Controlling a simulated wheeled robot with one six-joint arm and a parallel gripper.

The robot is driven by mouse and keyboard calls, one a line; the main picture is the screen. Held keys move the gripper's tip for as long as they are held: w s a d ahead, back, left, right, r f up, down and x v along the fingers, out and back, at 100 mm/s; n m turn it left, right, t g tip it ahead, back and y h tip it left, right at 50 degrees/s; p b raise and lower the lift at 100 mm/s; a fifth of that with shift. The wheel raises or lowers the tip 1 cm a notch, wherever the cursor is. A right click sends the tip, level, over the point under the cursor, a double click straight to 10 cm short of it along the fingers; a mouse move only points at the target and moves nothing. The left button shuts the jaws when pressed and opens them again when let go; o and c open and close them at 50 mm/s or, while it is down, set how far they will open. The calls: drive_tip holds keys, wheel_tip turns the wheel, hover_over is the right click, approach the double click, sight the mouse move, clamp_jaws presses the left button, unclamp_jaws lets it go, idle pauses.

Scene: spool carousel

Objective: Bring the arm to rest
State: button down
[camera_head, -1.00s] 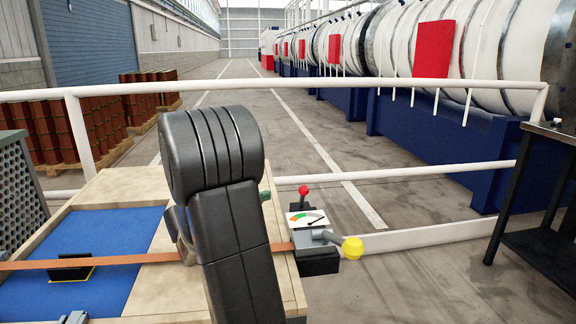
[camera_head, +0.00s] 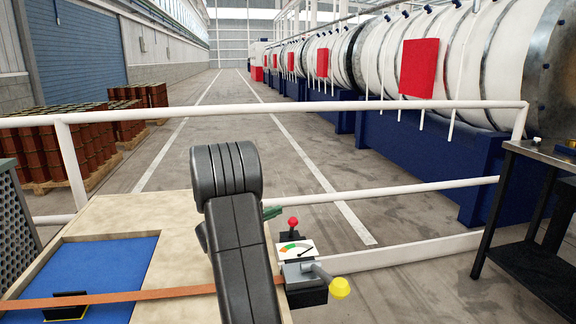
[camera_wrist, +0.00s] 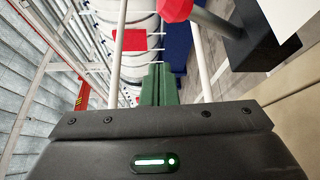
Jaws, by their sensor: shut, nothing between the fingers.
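My gripper (camera_wrist: 160,84) shows in the wrist view as two green fingers pressed together, with nothing between them. In the head view its green tip (camera_head: 271,212) shows just right of my dark arm, which hides the rest of it. My arm stands raised over the right part of the wooden bench top (camera_head: 165,243). A red knob (camera_head: 293,222) and a gauge box (camera_head: 297,250) with a yellow-knobbed lever (camera_head: 339,288) are right of the arm. The red knob also shows in the wrist view (camera_wrist: 175,9), apart from my fingers.
A copper-coloured strip (camera_head: 150,295) crosses the bench and a blue mat (camera_head: 110,262), passing a small black block (camera_head: 66,306). A white railing (camera_head: 380,190) runs behind. A dark table (camera_head: 540,165) stands right. Pallets of brown spools (camera_head: 75,145) are left. The aisle beyond is clear.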

drive_tip(key=w+p, duration=0.1)
drive_tip(key=p, duration=0.1)
drive_tip(key=w+d+p, duration=0.1)
drive_tip(key=w+f+p, duration=0.1)
drive_tip(key=w+p, duration=0.1)
drive_tip(key=shift+d+p, duration=0.2)
drive_tip(key=shift+p, duration=0.15)
drive_tip(key=shift+f, duration=0.1)
drive_tip(key=shift+s+b, duration=0.2)
drive_tip(key=shift+b, duration=0.75)
